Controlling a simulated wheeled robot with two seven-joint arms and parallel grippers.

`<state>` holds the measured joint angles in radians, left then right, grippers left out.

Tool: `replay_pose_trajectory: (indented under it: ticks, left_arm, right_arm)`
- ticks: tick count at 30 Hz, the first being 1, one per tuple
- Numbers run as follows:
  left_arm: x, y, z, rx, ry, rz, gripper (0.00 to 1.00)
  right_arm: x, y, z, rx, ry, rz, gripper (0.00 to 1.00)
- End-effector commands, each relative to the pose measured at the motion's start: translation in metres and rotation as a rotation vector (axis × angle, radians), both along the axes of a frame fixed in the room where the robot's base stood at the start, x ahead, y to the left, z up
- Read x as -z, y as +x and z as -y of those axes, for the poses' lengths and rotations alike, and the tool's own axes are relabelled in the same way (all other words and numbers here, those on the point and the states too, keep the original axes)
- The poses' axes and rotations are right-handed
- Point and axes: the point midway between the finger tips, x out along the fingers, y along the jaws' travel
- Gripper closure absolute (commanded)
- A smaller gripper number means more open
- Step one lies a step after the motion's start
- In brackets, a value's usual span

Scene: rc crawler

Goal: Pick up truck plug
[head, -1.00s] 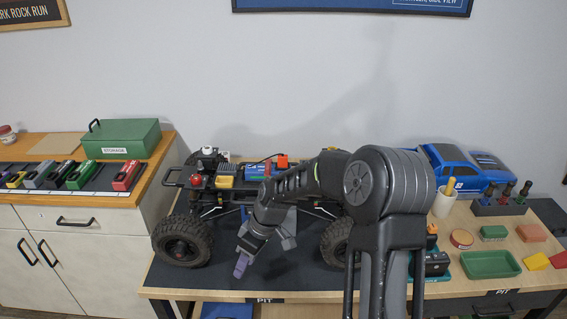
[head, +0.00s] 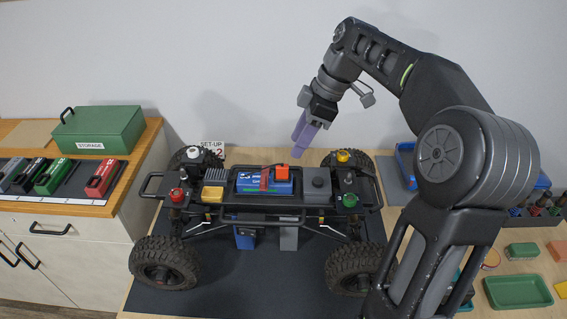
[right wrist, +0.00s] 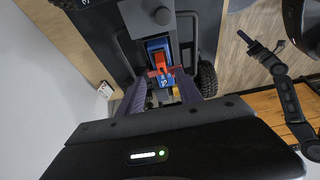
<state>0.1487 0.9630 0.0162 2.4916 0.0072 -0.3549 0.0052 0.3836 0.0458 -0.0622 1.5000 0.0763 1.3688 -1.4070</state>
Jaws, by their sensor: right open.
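The orange plug (head: 282,171), which I take to be the truck plug, sits at the back edge of the blue battery (head: 252,184) on the truck chassis (head: 225,214). A dark cable runs to it. My right gripper (head: 296,148) is open and empty, with its purple fingers pointing down, above and a little behind the plug. In the right wrist view, my right gripper (right wrist: 161,76) has a finger on each side of the orange and red parts around the plug (right wrist: 161,61). The fingers look apart from it.
A red strap (head: 265,179) crosses the battery. A grey box (head: 317,183) stands on the chassis right of it, with yellow (head: 343,156) and green (head: 349,200) caps beyond. The green storage box (head: 97,130) stands on the left cabinet.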

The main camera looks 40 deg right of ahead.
Motion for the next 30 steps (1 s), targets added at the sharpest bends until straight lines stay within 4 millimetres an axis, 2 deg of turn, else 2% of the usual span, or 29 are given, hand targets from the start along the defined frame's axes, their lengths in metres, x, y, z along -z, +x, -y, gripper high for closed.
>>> replay_pose_trajectory:
  ticks: [7,15,25,30]
  left_arm:
    - [0.000,0.000,0.000,-0.001,0.000,-0.001,0.64]
    - [-0.003,-0.001,0.000,-0.001,0.001,-0.001,0.64]
    - [-0.004,-0.001,0.000,-0.001,0.001,-0.001,0.64]
    - [-0.014,-0.002,-0.001,-0.001,0.003,-0.005,0.64]
  right_arm:
    - [0.002,0.001,-0.001,0.001,0.001,-0.001,0.58]
    - [0.024,0.006,-0.008,0.001,0.001,-0.001,0.58]
    - [0.026,0.007,-0.009,0.001,0.001,-0.001,0.58]
    - [0.041,0.012,-0.016,-0.001,0.002,-0.004,0.58]
